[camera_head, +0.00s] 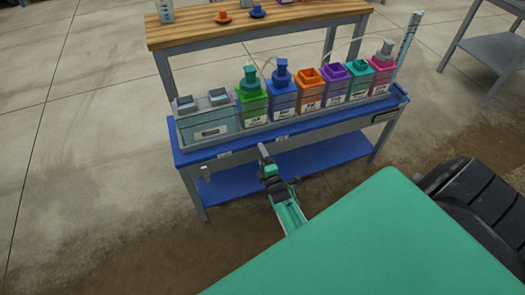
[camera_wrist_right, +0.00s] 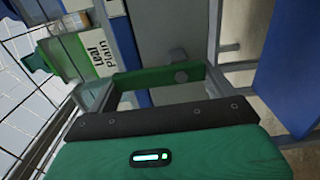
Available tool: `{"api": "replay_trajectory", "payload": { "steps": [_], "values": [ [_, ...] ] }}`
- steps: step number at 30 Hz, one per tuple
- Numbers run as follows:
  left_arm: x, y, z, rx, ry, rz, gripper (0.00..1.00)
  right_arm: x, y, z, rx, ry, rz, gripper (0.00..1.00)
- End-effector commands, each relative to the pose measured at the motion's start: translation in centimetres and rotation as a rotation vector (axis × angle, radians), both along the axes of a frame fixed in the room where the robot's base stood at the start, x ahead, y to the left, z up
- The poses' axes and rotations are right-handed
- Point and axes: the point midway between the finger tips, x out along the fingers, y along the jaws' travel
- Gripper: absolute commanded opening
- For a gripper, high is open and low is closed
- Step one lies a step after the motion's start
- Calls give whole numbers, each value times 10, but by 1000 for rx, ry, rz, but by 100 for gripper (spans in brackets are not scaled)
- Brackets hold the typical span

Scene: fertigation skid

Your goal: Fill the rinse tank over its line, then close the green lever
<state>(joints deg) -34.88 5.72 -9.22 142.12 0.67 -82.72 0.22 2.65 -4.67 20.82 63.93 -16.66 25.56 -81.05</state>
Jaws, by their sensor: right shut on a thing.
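My right gripper (camera_head: 264,158) is at the front edge of the blue bench, below the row of tanks. In the right wrist view its fingers (camera_wrist_right: 158,90) are shut on a green bar, which looks like the green lever (camera_wrist_right: 150,86); a grey hexagonal bolt head shows beside it. Several coloured tanks stand in a row: green (camera_head: 252,103), blue (camera_head: 282,100), orange (camera_head: 310,92), purple (camera_head: 336,85), teal (camera_head: 358,82) and pink (camera_head: 382,78). I cannot tell which is the rinse tank, nor its level. My left gripper is out of view.
A clear upright tube (camera_head: 406,40) stands at the right end. Behind is a wooden-topped bench (camera_head: 190,32) with small orange and blue parts. Open floor lies left.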

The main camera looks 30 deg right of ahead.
Motion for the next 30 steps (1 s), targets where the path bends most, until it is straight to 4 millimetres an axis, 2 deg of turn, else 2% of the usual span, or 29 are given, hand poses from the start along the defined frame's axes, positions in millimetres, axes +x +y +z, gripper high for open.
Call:
{"api": "replay_trajectory", "payload": {
  "steps": [1, 3, 10, 14, 18, 30],
  "values": [
    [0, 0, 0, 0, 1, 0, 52, -1, 1, -2, -2, 4, 1, 91],
    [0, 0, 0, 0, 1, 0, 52, -1, 1, -2, -2, 4, 1, 100],
    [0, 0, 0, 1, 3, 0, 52, -2, 1, -1, -1, 2, 1, 100],
    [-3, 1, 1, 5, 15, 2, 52, -11, 3, -1, 0, 3, 1, 100],
    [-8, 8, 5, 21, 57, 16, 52, -35, 8, -1, 0, 5, 0, 100],
    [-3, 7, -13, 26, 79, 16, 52, -114, 28, -1, 0, 4, 0, 100]
  ]
}}
